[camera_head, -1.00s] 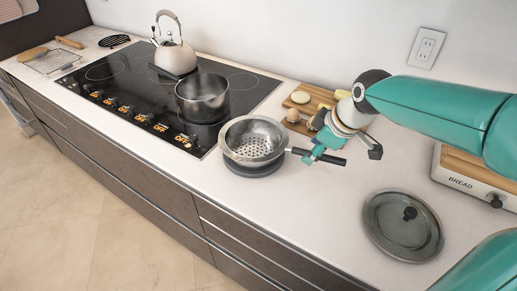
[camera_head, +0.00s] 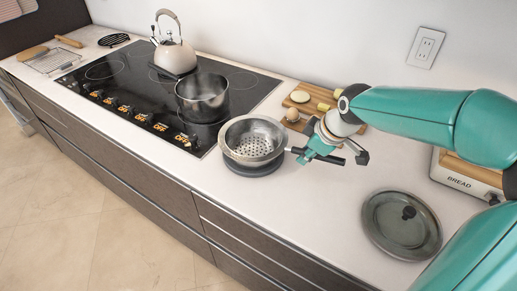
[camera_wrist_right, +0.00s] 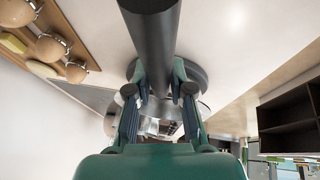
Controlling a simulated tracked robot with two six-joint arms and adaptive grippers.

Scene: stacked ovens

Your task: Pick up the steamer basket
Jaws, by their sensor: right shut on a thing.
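The steamer basket (camera_head: 272,128) is a round metal bowl with a perforated bottom and a black handle. It sits over a dark round base (camera_head: 252,167) on the white counter, right of the cooktop; I cannot tell whether it touches that base. My right gripper (camera_head: 303,155) is shut on the handle close to the basket's rim. In the right wrist view the black handle (camera_wrist_right: 153,45) runs between the two fingers of my right gripper (camera_wrist_right: 158,90), and the fingers hide part of the basket. My left gripper is not in view.
A metal pot (camera_head: 201,100) and a kettle (camera_head: 175,55) stand on the black cooktop (camera_head: 115,85). A cutting board (camera_head: 312,92) with food lies behind the gripper. A glass lid (camera_head: 402,240) lies to the right, near a bread box (camera_head: 463,182). Counter between basket and lid is clear.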

